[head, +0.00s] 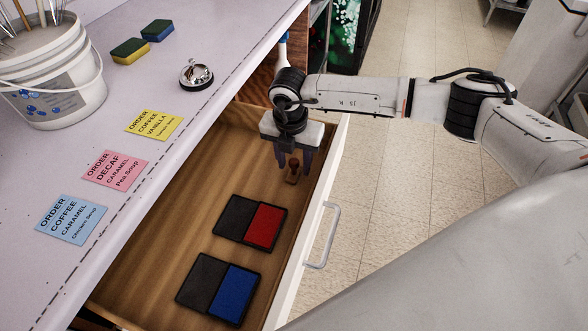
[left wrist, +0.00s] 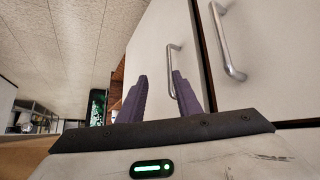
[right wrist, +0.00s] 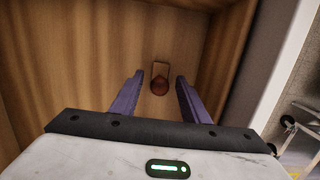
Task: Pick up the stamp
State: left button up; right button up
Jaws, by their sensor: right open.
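In the right wrist view the stamp (right wrist: 160,85) lies ahead between the fingertips. My right gripper (head: 291,170) is over the drawer with its fingers pointing down, open and empty, close around or above the stamp; I cannot tell the exact height. It also shows in the right wrist view (right wrist: 158,80). My left gripper (left wrist: 158,80) is open and empty, facing white cabinet fronts with metal handles.
Red ink pad (head: 263,225) and blue ink pad (head: 233,291) lie in the drawer (head: 180,190). The counter (head: 110,100) holds a bell (head: 196,75), sponges (head: 131,50), order cards (head: 115,171) and a white bucket (head: 60,90). The drawer's walls flank my right gripper.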

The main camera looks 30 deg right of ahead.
aim_at(294, 160)
grip_shut()
notch_tip(294, 160, up, 10)
jog(key=shift+r+b, duration=0.1)
jog(key=shift+b, duration=0.25)
dwell(0.4)
